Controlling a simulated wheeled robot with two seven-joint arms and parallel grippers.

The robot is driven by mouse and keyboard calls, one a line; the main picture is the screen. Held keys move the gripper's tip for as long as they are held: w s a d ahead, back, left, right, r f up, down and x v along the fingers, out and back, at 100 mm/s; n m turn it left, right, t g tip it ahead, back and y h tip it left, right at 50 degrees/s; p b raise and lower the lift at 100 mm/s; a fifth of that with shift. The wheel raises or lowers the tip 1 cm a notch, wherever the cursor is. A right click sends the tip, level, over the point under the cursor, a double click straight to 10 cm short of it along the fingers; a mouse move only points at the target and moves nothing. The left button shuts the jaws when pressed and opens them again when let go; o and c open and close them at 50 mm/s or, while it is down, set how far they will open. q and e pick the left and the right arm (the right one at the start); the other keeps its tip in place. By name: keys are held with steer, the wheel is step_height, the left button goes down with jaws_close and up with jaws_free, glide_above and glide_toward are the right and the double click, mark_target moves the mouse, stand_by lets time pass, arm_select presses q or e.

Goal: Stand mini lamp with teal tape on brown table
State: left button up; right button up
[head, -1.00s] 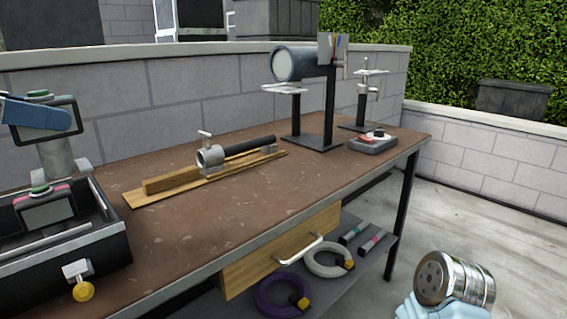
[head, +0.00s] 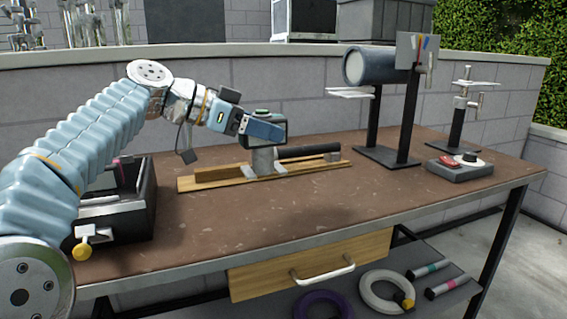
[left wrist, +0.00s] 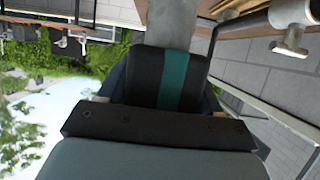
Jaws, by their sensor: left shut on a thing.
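My left gripper (head: 238,124) is shut on the mini lamp (head: 268,128), whose dark rectangular head sits between the fingers. In the left wrist view a teal tape band (left wrist: 174,82) runs across the dark lamp head, with its grey stem beyond. In the head view the grey stem (head: 263,158) points down, about upright, over the brown table (head: 330,210). The lamp overlaps the wooden rail in the picture; I cannot tell whether its base touches anything. My right gripper is out of view.
The wooden rail (head: 215,181) with a dark tube (head: 308,151) lies around the lamp in view. A black bin (head: 130,222) with a pink-taped item stands left. A telescope-like stand (head: 385,66) and a grey control box (head: 460,171) stand right. The table's front middle is clear.

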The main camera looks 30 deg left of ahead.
arm_select(q)
steer(key=shift+w+a+f+b, duration=0.15)
steer(key=shift+w+f, duration=0.75)
steer(key=shift+f, duration=0.6)
steer(key=shift+w+f+b, duration=0.2)
steer(key=shift+w+f, duration=0.75)
steer(key=shift+f, duration=0.6)
steer(key=shift+w+a+f+b, duration=0.15)
steer(key=shift+w+f, duration=0.75)
steer(key=shift+f, duration=0.6)
steer(key=shift+d, duration=0.1)
steer(key=shift+f, duration=0.2)
steer(key=o, duration=1.4)
steer(key=shift+r, duration=0.1)
